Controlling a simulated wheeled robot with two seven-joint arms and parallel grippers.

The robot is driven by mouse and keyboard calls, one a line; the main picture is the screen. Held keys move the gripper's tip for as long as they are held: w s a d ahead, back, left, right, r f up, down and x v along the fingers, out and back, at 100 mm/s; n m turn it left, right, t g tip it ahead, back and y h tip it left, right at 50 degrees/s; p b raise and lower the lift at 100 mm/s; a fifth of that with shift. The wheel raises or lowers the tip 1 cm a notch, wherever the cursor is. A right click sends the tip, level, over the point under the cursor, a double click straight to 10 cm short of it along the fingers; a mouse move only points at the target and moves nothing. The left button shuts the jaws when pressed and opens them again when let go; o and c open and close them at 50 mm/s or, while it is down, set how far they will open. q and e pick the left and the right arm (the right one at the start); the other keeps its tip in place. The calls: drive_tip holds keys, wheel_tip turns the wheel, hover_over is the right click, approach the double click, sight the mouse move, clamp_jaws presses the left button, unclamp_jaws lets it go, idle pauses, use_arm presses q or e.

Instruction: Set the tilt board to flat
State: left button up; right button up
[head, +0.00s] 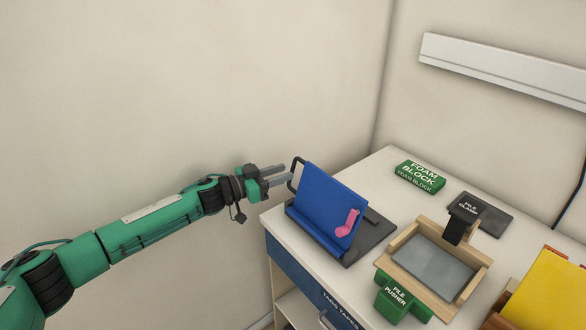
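The tilt board (325,203) is a blue panel standing steeply tilted on a dark grey base (372,237) at the left end of the worktop. A pink boot-shaped piece (347,223) lies against its lower right part. A black loop handle (293,174) sticks out at the panel's upper left edge. My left gripper (278,174) is beside this handle, its two fingers apart and pointing at it. Whether a finger touches the handle cannot be told. My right gripper is not in view.
A green foam block (419,177) stands at the back. A dark pad with a file clamp (465,210), a wooden tray (432,262) and a green file pusher (398,300) are to the right. A yellow item (550,292) is at the far right. Walls stand behind.

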sight(293, 169)
use_arm(q)
drive_tip(key=shift+x, duration=2.15)
clamp_jaws()
